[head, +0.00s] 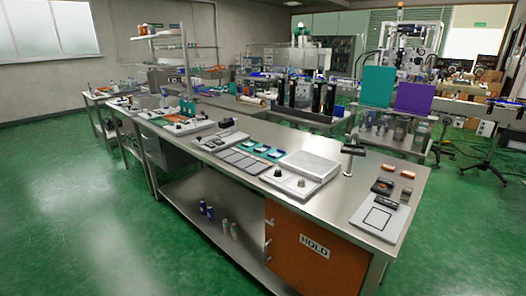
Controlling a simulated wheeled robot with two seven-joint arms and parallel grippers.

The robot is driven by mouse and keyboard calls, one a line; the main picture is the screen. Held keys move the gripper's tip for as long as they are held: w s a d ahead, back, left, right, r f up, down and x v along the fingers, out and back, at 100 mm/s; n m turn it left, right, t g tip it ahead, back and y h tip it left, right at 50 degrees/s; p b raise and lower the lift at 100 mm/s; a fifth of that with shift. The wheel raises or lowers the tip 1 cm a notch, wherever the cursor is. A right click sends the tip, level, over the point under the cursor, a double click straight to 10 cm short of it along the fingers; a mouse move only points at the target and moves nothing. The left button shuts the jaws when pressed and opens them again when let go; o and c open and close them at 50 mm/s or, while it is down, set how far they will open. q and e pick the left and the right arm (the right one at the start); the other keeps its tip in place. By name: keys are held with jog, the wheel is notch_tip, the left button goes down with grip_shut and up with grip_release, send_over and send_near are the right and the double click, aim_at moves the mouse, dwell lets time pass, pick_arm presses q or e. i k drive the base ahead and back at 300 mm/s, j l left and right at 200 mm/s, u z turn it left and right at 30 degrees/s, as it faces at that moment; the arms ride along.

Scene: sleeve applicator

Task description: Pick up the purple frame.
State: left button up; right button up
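A purple rectangular panel (415,98) stands upright at the right in the head view, beyond the steel workbench. It is the only large purple thing I see, and it looks like a solid panel; I cannot tell if it is an open frame. A teal panel (378,86) stands upright beside it on the left. Both appear to stand on a small steel cart or table (392,140). Neither of my grippers is in view.
A long steel workbench (330,205) with trays, a scale (301,168) and an orange HOLD cabinet door (315,250) lies between me and the panels. Conveyor equipment (470,108) stands behind at the right. Green floor is free at the left and at the right.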

aim_at(265, 147)
jog(key=i+j+z, duration=0.9)
jog(key=i+j, duration=0.15)
jog(key=j, duration=0.05)
